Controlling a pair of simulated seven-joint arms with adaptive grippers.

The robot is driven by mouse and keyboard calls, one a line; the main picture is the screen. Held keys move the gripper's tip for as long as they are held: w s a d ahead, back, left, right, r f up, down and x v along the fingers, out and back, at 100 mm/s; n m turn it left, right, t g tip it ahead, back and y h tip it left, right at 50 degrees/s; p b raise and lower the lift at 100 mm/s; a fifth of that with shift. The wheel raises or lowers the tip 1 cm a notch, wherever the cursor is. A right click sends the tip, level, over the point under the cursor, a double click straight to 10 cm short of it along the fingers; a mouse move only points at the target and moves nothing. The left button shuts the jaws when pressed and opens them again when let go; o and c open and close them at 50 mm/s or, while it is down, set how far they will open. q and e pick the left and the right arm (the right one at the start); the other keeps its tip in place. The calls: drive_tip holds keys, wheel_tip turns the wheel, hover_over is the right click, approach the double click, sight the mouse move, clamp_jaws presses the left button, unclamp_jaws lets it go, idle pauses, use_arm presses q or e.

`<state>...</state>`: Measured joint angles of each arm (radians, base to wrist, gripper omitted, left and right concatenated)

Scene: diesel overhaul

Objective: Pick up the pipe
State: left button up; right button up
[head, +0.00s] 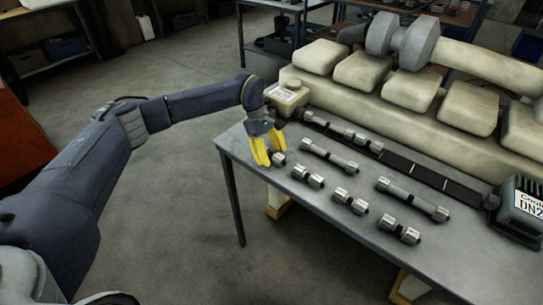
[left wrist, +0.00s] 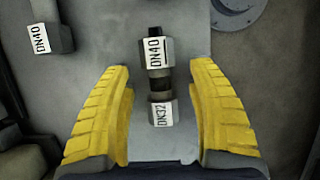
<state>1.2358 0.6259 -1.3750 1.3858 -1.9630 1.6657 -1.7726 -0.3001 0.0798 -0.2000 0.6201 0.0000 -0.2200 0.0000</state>
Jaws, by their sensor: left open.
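A short pipe piece (left wrist: 160,84) with a dark middle and grey ends labelled DN40 and DN32 lies between my left fingers in the left wrist view. In the head view its end (head: 279,158) shows at the table's left corner, partly hidden by the gripper. My left gripper (head: 268,151) has yellow fingers, is open and points down over this piece. In the left wrist view its fingers (left wrist: 160,68) stand apart on either side, with gaps to the piece. My right gripper is not in view.
Several other pipe pieces (head: 351,201) lie in rows on the grey table (head: 290,222). A dark strip (head: 405,165) runs behind them, with a box labelled DN2 (head: 520,210) at its right end. A large pale engine block (head: 400,112) stands behind.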

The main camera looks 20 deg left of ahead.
use_arm(q)
drive_tip(key=shift+c, duration=0.5)
clamp_jaws()
